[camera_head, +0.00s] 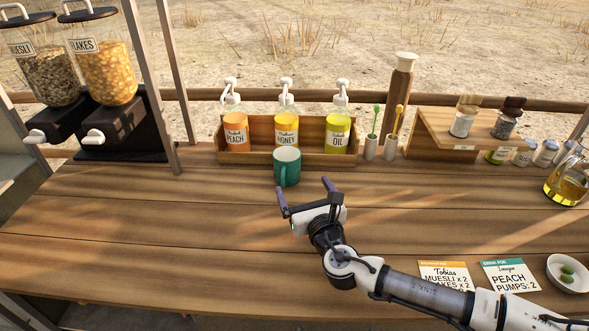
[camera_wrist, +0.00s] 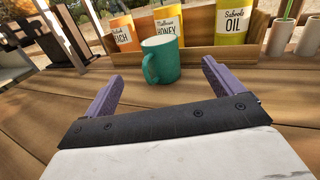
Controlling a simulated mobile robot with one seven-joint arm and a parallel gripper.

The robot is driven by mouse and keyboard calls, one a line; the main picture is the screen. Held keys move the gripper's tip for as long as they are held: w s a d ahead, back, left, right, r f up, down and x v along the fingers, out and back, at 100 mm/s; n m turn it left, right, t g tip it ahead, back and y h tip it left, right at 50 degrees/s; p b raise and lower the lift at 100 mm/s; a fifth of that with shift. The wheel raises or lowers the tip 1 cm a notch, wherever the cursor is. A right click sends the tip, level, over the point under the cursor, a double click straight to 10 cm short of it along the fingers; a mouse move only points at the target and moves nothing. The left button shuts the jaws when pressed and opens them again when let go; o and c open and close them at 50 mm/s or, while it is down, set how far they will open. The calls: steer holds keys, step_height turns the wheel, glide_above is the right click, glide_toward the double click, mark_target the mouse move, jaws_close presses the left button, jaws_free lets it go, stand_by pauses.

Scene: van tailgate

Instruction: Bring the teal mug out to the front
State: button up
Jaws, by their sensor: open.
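The teal mug (camera_head: 287,167) stands upright on the wooden table, just in front of the wooden pump-bottle box and below the honey bottle. Its handle points left. In the wrist view the mug (camera_wrist: 162,60) appears beyond and between the two purple fingers. My gripper (camera_head: 304,186) is open and empty, low over the table on the near side of the mug. The fingertips look apart from the mug, with a small gap. In the wrist view the open fingers of my gripper (camera_wrist: 160,82) point toward the mug.
The wooden box (camera_head: 258,158) holds peach, honey and oil pump bottles close behind the mug. Two small white cups (camera_head: 380,148) stand to its right. Cereal dispensers (camera_head: 105,120) stand at the left. Cards (camera_head: 446,275) and a bowl (camera_head: 568,272) lie front right. The front left tabletop is clear.

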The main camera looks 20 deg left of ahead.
mark_target(291, 164)
steer(key=p+x, duration=0.3)
steer(key=x, duration=0.9)
steer(key=shift+w+a, duration=0.2)
